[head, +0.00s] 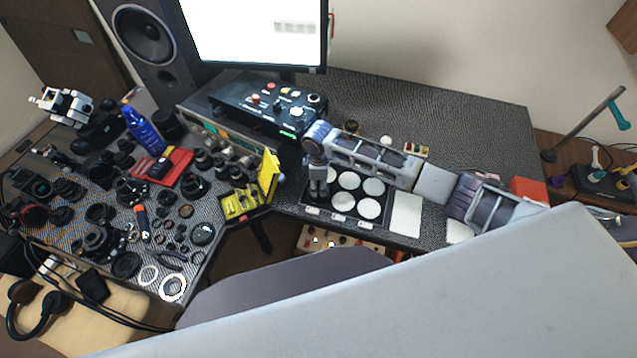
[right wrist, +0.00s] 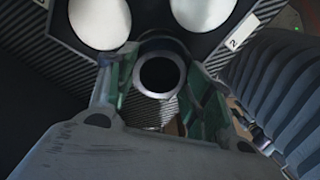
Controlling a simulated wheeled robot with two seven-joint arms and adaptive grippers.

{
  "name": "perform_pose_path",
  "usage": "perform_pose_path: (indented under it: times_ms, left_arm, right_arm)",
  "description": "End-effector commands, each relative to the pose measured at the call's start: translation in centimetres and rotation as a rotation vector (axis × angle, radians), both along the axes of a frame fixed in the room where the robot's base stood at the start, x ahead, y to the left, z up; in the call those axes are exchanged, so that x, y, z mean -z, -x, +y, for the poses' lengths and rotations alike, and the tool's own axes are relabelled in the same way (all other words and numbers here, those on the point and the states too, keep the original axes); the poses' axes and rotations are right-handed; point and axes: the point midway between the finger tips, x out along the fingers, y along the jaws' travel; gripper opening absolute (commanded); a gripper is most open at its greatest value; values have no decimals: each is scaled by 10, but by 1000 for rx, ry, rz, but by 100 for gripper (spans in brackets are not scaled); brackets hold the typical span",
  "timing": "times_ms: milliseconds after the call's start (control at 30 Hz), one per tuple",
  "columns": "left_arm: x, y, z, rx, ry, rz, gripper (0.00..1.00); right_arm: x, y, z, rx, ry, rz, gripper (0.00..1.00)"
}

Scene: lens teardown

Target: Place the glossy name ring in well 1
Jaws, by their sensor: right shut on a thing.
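My right gripper (head: 318,190) is at the left end of the black tray (head: 326,222) with white round wells (head: 349,180). In the right wrist view, its fingers (right wrist: 160,100) are shut on a dark ring with a glossy grey rim (right wrist: 160,95), seen nearly face-on between the fingertips. The ring is too small to make out in the head view. Two white wells (right wrist: 100,20) show beyond the ring in the wrist view, with a label reading 2 (right wrist: 243,32) by the right one. I cannot read a label for well 1. My left gripper is not in view.
A yellow stand (head: 270,175) and yellow tray (head: 240,205) are left of the well tray. A black control box (head: 265,108) stands behind. A white card (head: 406,214) lies to the right. The left desk is crowded with lens parts and tools; the far right desk is mostly clear.

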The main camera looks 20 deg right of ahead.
Motion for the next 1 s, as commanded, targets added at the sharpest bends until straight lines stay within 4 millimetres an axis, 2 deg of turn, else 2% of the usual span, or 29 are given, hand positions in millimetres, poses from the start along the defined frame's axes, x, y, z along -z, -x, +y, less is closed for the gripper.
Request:
perform_pose_path:
  times_ms: [167,200,367,767,1000]
  left_arm:
    - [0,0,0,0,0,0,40]
    - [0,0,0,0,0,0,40]
    - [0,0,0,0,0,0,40]
    - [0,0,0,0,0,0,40]
    - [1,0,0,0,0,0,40]
  right_arm:
    - [3,0,0,0,0,0,13]
    - [3,0,0,0,0,0,53]
    - [2,0,0,0,0,0,72]
    - [1,0,0,0,0,-1,72]
    - [-15,-1,0,1,-1,-2,72]
